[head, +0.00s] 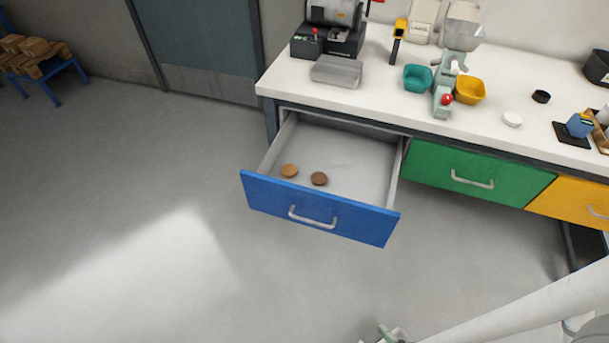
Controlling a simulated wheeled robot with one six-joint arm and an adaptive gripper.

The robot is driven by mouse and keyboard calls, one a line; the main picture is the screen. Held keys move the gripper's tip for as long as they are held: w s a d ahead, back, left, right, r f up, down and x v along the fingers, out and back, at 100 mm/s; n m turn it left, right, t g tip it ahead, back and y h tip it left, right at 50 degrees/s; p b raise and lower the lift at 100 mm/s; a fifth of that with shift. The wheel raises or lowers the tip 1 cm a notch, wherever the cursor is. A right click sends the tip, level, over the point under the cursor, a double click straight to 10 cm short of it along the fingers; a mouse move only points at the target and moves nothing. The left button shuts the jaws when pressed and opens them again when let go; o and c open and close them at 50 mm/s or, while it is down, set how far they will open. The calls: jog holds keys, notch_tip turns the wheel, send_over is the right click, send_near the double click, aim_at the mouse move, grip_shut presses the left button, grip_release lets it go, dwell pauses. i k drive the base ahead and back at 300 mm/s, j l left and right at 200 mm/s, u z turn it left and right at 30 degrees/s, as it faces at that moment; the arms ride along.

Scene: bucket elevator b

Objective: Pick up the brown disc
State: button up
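The brown disc (319,179) lies flat on the floor of the open blue drawer (318,216), close behind its front panel. A lighter tan disc (289,170) lies just to its left, with a small gap between them. My gripper (392,335) shows only as a small piece at the bottom edge, mostly cut off by the frame. It is well in front of the drawer and apart from both discs. Its fingers cannot be made out.
The drawer's side walls and handle (312,220) stick out below the white worktop (400,85). A closed green drawer (475,178) and yellow drawer (568,203) are at the right. Bowls and devices stand on top. The floor (130,200) left and in front is clear.

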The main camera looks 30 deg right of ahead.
aim_at(318, 178)
jog(key=i+l+z, duration=0.9)
jog(key=i+l, duration=0.15)
jog(key=l, duration=0.15)
jog(key=j+z, duration=0.1)
jog(key=i+j, duration=0.05)
jog(key=j, duration=0.05)
